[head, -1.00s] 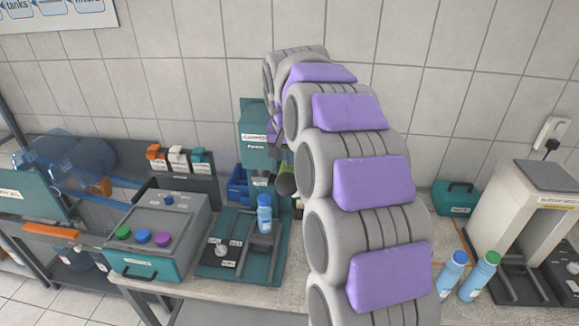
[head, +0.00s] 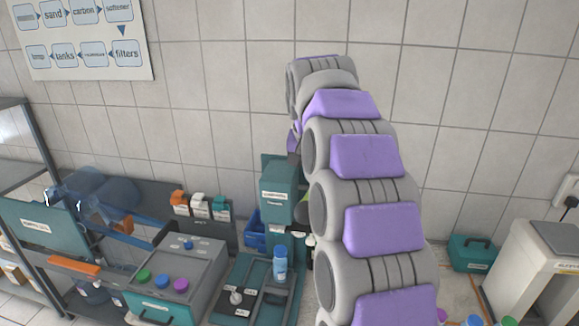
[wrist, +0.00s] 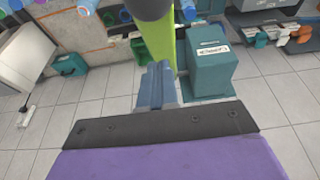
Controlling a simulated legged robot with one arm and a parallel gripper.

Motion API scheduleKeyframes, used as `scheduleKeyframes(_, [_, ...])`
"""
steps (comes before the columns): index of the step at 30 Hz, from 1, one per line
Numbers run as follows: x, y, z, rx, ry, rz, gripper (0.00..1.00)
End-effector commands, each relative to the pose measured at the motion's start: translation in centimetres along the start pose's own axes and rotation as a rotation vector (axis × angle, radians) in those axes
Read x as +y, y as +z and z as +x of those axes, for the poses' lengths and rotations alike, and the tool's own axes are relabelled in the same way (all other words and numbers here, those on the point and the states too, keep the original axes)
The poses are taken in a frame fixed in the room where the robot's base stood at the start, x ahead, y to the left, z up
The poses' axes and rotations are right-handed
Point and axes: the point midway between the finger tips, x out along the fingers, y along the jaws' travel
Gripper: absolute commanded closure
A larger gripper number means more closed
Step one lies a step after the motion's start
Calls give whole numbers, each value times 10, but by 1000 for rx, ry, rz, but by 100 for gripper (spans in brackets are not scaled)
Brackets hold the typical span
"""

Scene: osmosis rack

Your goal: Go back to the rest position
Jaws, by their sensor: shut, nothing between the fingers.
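My gripper (wrist: 157,86) shows in the wrist view as two blue-grey fingers pressed together, with nothing between them. It is in front of the tiled wall, beside a teal labelled unit (wrist: 208,68) and a yellow-green upright part. In the head view my grey and purple arm rises over the bench and bends at the top. The gripper's fingertips are mostly hidden behind the arm there. The same teal unit stands left of the arm in the head view (head: 279,190).
A teal case (head: 472,253) and a white machine (head: 530,270) are at right.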

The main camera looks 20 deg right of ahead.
Motion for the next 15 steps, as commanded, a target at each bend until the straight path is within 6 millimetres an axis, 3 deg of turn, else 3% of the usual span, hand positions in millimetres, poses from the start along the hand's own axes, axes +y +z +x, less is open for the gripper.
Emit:
scheduleKeyframes(5, [0,2,2,-2,0,-3,100])
scheduleKeyframes(8, [-2,15,6,-12,-3,-24,100])
scheduleKeyframes(11, [-5,44,18,-41,-7,-72,100])
scheduleKeyframes(15, [-7,102,40,-94,-13,-161,100])
